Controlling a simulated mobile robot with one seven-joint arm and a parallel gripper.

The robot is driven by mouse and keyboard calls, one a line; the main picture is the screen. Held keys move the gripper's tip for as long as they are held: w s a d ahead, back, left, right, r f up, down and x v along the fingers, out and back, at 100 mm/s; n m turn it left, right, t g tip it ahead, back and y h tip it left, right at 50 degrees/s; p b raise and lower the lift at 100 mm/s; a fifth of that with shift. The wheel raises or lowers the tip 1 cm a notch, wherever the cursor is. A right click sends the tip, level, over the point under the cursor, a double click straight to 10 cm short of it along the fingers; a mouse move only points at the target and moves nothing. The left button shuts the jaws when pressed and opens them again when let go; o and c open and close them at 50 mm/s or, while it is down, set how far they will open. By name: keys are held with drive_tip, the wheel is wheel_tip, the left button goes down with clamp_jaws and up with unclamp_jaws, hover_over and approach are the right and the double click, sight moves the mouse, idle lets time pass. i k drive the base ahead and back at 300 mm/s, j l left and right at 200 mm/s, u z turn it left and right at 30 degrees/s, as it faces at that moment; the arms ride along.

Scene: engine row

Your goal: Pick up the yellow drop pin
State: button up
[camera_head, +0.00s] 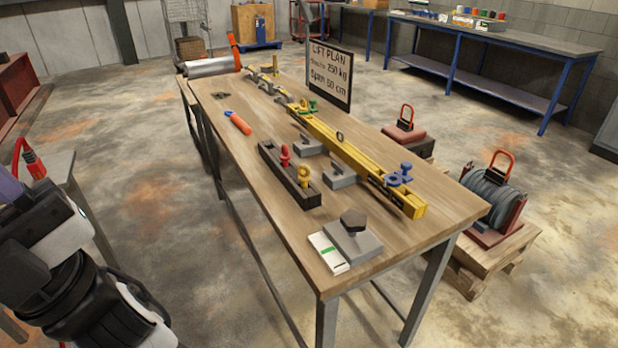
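The yellow drop pin (304,176) stands upright in the near end of a dark narrow rack (272,163) on the wooden workbench (337,226). It has a ring-like yellow head; its lower part is hidden in the rack. A red pin (284,156) stands beside it in the same rack. A blue pin (404,173) and a green pin (313,106) sit at the long yellow beam (358,157). Black and white links of my arm show at the lower left, apart from the bench. My gripper cannot be made out.
A grey block with a dark hexagonal top (353,222) and a white-green box (327,250) lie at the near bench end. An orange-handled tool (239,123) lies left of the beam. A sign (330,76) stands behind it. Bare wood lies left of the rack.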

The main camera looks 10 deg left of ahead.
sight(303, 176)
drive_tip(key=i+l+u, duration=0.7)
drive_tip(key=u, duration=0.15)
drive_tip(key=i+l+u, duration=0.4)
drive_tip(key=k+l, duration=0.1)
